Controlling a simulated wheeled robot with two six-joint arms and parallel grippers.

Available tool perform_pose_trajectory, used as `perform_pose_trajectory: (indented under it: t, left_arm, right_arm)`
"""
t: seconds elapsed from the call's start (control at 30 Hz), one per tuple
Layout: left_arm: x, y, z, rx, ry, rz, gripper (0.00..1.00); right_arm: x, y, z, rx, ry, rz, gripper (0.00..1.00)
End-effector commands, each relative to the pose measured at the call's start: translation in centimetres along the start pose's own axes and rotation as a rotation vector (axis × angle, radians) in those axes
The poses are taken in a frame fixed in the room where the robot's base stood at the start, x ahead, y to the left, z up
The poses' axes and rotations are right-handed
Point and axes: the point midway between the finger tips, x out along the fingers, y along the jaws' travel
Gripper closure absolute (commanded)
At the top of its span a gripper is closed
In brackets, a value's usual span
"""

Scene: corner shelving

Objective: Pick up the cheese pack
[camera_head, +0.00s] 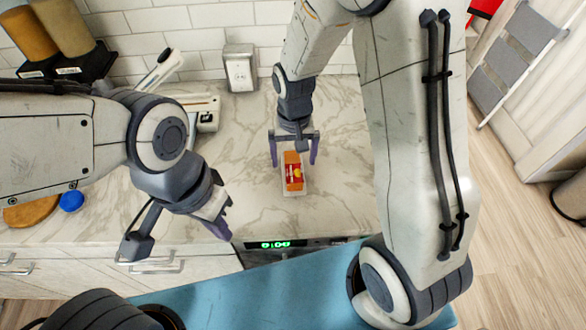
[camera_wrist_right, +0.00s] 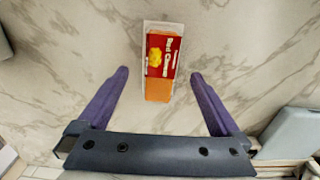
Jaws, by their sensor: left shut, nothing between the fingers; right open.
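The cheese pack (camera_head: 293,172) is an orange block in clear wrap with a red and yellow label. It lies on the marble counter, with my right gripper (camera_head: 293,150) at its far end in the head view. In the right wrist view the cheese pack (camera_wrist_right: 161,64) lies beyond the open purple fingertips of my right gripper (camera_wrist_right: 159,75), roughly centred between them. The fingers do not touch it, and nothing is held. My left gripper (camera_head: 228,236) is shut and empty near the counter's front edge, left of the pack.
The marble counter (camera_head: 340,195) is clear around the pack. A blue round item (camera_head: 72,201) and a wooden board (camera_head: 32,212) lie at the left.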

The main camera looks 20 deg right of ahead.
Motion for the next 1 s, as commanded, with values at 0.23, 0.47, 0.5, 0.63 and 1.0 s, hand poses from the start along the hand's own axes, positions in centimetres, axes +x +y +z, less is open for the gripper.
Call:
perform_pose_trajectory:
  t: [0.23,0.47,0.5,0.63,1.0]
  left_arm:
    - [-1.2,0.1,-0.1,-0.001,0.0,0.0,1.0]
    - [-1.3,0.1,-0.1,-0.001,0.0,0.0,1.0]
    - [-1.3,0.1,-0.1,-0.001,0.0,0.0,1.0]
    - [-1.3,0.1,-0.1,-0.001,0.0,0.0,1.0]
    - [-1.3,0.1,-0.1,-0.001,0.0,0.0,1.0]
  right_arm:
    - [3.0,0.0,-0.7,0.0,-0.005,0.002,0.0]
    - [4.9,0.0,-0.7,0.0,-0.001,0.0,0.0]
    - [4.9,-0.1,-0.7,0.0,0.0,0.0,0.0]
    - [4.9,-0.1,-0.7,0.0,0.0,0.0,0.0]
    - [4.8,-0.1,-0.7,0.0,0.001,0.0,1.0]
